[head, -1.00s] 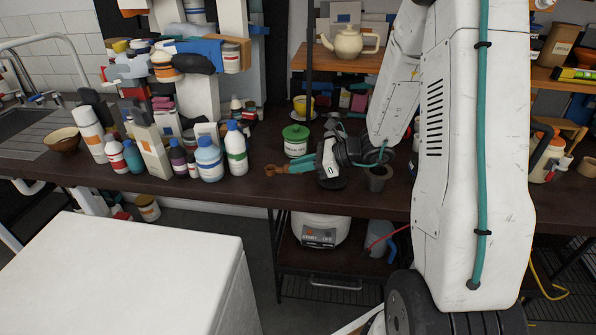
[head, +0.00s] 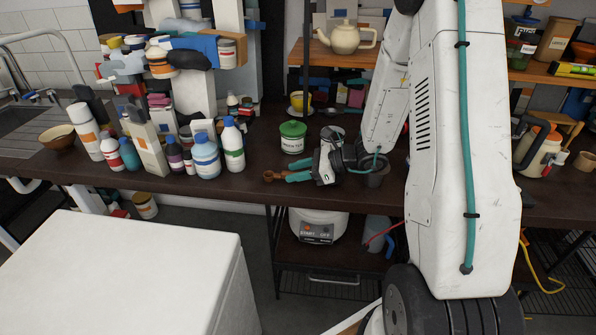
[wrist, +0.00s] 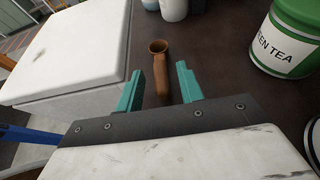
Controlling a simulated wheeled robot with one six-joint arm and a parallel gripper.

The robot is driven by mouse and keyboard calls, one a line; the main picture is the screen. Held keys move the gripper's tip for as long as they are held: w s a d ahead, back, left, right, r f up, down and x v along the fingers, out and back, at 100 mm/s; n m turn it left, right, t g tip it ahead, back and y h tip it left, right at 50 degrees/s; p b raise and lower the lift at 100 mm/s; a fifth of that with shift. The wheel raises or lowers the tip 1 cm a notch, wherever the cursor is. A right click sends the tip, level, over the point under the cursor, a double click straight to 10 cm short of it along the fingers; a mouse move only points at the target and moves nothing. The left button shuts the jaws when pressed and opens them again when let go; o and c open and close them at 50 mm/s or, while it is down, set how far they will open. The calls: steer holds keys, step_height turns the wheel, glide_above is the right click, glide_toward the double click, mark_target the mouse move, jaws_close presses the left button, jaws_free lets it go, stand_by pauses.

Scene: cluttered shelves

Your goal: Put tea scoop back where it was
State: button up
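The brown tea scoop (wrist: 162,82) shows in the wrist view with its bowl pointing away from me and its handle running back between my fingers. In the head view the scoop (head: 269,176) is small, at the front of the dark counter. My gripper (wrist: 161,88) is open, with a teal finger on each side of the handle and a visible gap on both sides. In the head view my gripper (head: 286,170) is low over the counter, pointing left. The green tea jar (head: 293,141) stands just behind it; the jar (wrist: 287,40) is at upper right in the wrist view.
Several bottles (head: 206,158) stand to the left on the counter (head: 255,187). A yellow cup (head: 299,100) sits behind the jar. A white cabinet (head: 130,265) stands in front at left.

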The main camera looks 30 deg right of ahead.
steer(key=v, duration=0.7)
steer(key=shift+s+r, duration=0.1)
steer(key=shift+r, duration=0.15)
steer(key=s+a+r+n+g+h, duration=0.2)
steer(key=s+a+r+n+g, duration=0.5)
steer(key=s+a+r+n, duration=0.5)
steer(key=s+r+n+h, duration=0.3)
steer(key=s+n+h, duration=0.1)
steer(key=s+n, duration=0.2)
steer(key=s+d+r+n+h, duration=0.1)
steer(key=s+r+n+h, duration=0.2)
steer(key=s+n, duration=0.4)
steer(key=shift+s+r+t+h, duration=0.3)
steer(key=shift+s+h, duration=0.25)
steer(key=shift+h, duration=0.35)
steer(key=shift+d, duration=0.15)
